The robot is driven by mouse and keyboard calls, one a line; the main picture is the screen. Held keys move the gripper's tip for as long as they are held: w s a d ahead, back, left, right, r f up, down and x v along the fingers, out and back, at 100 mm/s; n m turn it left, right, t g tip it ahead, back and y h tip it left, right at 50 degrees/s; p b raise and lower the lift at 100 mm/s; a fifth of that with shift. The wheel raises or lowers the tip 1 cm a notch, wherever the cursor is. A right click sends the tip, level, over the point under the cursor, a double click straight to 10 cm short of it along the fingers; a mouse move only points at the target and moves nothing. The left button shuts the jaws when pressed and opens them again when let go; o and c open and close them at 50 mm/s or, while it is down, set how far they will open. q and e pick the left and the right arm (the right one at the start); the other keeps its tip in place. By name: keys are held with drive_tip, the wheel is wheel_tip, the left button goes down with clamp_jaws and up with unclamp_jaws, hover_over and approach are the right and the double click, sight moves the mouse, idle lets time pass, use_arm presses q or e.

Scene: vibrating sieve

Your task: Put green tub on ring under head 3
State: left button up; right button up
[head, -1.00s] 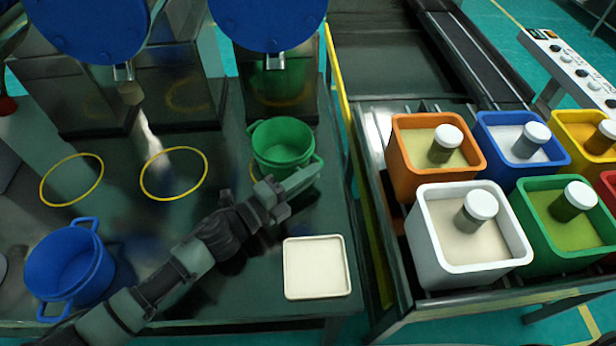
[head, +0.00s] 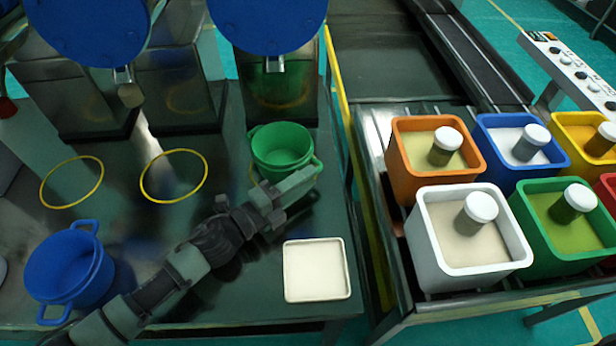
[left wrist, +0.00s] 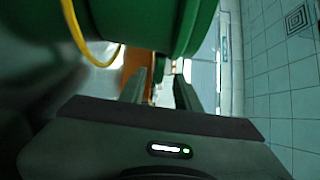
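The green tub (head: 281,145) stands upright on the dark table below the right-hand blue head (head: 265,22). A yellow ring (head: 252,172) shows only as a short arc at the tub's left side; the tub hides the rest. My left gripper (head: 300,192) is at the tub's near right side, by its handle, with its fingers apart. In the left wrist view the two fingers (left wrist: 161,88) are also apart, with the green tub (left wrist: 140,22) just beyond. Whether the handle lies between them is unclear. My right gripper is not in view.
A blue tub (head: 68,265) stands at the front left. Two empty yellow rings (head: 142,187) lie left of the green tub. A cream tray (head: 317,270) lies at the front right. Several coloured bins, including an orange one (head: 408,165), stand on the rack to the right.

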use_arm(q)
drive_tip(key=v, duration=1.1)
